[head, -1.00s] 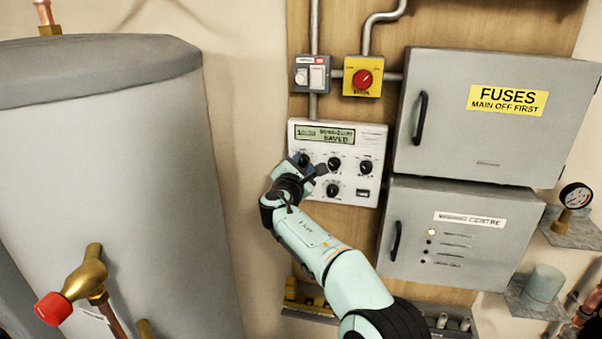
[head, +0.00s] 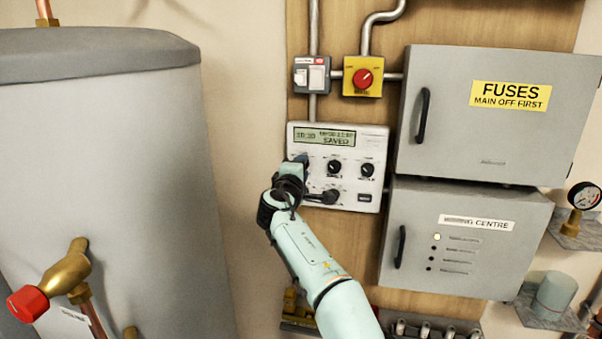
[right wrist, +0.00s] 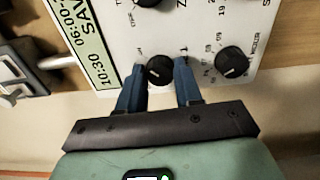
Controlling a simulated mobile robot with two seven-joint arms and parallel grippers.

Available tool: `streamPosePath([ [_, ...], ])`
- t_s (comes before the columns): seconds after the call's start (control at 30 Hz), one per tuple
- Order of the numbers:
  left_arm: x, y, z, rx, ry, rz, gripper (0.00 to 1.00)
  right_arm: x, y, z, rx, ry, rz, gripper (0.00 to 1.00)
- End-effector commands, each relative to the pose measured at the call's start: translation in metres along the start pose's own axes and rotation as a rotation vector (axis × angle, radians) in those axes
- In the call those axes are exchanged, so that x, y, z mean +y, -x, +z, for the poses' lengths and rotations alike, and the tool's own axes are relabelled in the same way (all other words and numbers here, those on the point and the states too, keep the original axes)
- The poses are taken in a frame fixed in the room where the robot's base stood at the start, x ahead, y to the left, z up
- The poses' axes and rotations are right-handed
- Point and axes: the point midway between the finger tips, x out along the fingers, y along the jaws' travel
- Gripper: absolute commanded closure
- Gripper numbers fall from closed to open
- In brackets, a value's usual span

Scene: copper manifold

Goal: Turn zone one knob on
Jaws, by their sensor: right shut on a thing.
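The white control panel (head: 375,150) hangs on the wooden board in the head view, with a lit display (head: 324,137) reading SAVED. My right gripper (head: 303,165) is at the panel's left side and hides part of it. In the right wrist view, my right gripper (right wrist: 160,74) has its two blue fingers on either side of a black knob (right wrist: 159,69), the one nearest the display. Another knob (right wrist: 235,61) sits to the right of the fingers. The middle knob (head: 334,166) and right knob (head: 367,169) are free. Labels by the held knob are partly hidden. My left gripper is out of view.
A yellow box with a red rotary switch (head: 363,77) and a grey switch (head: 312,75) are above the panel. The grey fuse box (head: 450,140) and wiring centre box (head: 500,255) stand close on the right. A large grey cylinder (head: 120,150) is at the left.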

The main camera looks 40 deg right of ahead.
Motion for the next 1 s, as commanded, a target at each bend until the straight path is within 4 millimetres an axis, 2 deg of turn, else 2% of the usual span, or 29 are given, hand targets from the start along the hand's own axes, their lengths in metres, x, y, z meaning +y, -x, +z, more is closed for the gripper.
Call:
streamPosePath([
  [0.67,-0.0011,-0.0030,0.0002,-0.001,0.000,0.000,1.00,0.0022,-0.0002,0.0017,-0.002,-0.057,0.004,0.96],
  [0.7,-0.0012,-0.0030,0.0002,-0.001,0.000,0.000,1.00,0.0022,-0.0002,0.0017,-0.002,-0.057,0.004,0.52],
  [0.73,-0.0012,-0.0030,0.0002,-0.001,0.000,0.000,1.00,0.0021,-0.0002,0.0016,-0.002,-0.057,0.004,0.43],
  [1.0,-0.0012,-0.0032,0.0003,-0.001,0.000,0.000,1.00,0.0006,0.0000,0.0007,-0.001,-0.056,0.001,0.41],
])
